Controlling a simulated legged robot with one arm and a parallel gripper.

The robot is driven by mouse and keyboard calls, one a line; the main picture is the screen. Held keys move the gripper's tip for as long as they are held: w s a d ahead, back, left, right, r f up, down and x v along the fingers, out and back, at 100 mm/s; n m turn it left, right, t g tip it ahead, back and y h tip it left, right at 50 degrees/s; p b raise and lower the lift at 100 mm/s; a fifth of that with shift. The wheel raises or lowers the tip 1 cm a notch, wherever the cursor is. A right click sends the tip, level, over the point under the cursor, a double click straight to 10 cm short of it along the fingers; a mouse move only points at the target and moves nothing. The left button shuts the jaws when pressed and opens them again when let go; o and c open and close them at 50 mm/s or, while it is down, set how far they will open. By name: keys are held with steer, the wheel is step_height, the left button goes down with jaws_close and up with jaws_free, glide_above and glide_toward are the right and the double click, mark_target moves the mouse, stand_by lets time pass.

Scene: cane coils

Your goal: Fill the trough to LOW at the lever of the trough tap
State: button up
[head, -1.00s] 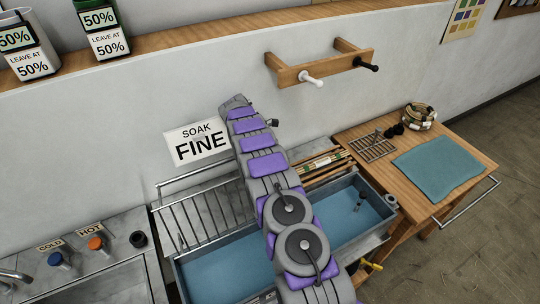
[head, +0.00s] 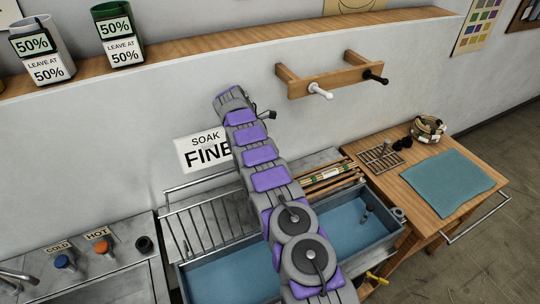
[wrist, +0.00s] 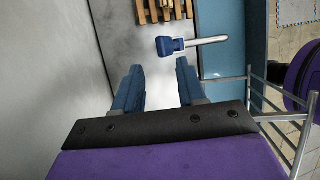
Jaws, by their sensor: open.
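A tap with a blue body (wrist: 170,47) and a silver spout reaching right shows in the wrist view, just beyond my fingertips and slightly right of their middle. My gripper (wrist: 158,74) is open, its two blue fingers apart with nothing between them; they look short of the tap. Which part of the tap is its lever I cannot tell. In the head view my arm hides the tap and crosses in front of the trough (head: 375,248). The trough has a blue inside; its water level and any LOW mark cannot be made out.
A wire rack (head: 205,225) stands left of my arm, slatted wood (head: 325,182) right of it. A small upright pipe (head: 365,213) stands in the trough. A yellow handle (head: 377,278) is at its front.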

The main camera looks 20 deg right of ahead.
steer(key=shift+p+v, duration=1.5)
steer(key=shift+p, duration=1.05)
steer(key=s+a+r+m+b, duration=0.3)
steer(key=s+r+m+b, duration=0.15)
steer(key=r, duration=0.55)
steer(key=s+a+r+m+y+b, duration=0.1)
steer(key=s+a+r+m+b, duration=0.1)
steer(key=s, duration=0.5)
steer(key=s+a+r+m+y+b, duration=0.1)
steer(key=s+a+r+m, duration=0.15)
steer(key=s, duration=0.45)
steer(key=s+a+f+m+y+b, duration=0.1)
steer(key=s+a+f+m+b, duration=0.1)
steer(key=s, duration=0.9)
steer(key=s+a+f+m+b, duration=0.2)
steer(key=s+a+f+m, duration=0.1)
steer(key=s, duration=0.9)
steer(key=s+a+f+m+y+b, duration=0.1)
steer(key=s+m, duration=0.4)
steer(key=s, duration=0.7)
step_height(320, 180, down, 2)
steer(key=shift+a+f+t+y+b, duration=0.2)
steer(key=shift+a+t+y+b, duration=0.15)
steer(key=shift+a+b, duration=0.55)
steer(key=shift+s+d, duration=0.1)
steer(key=shift+d, duration=0.1)
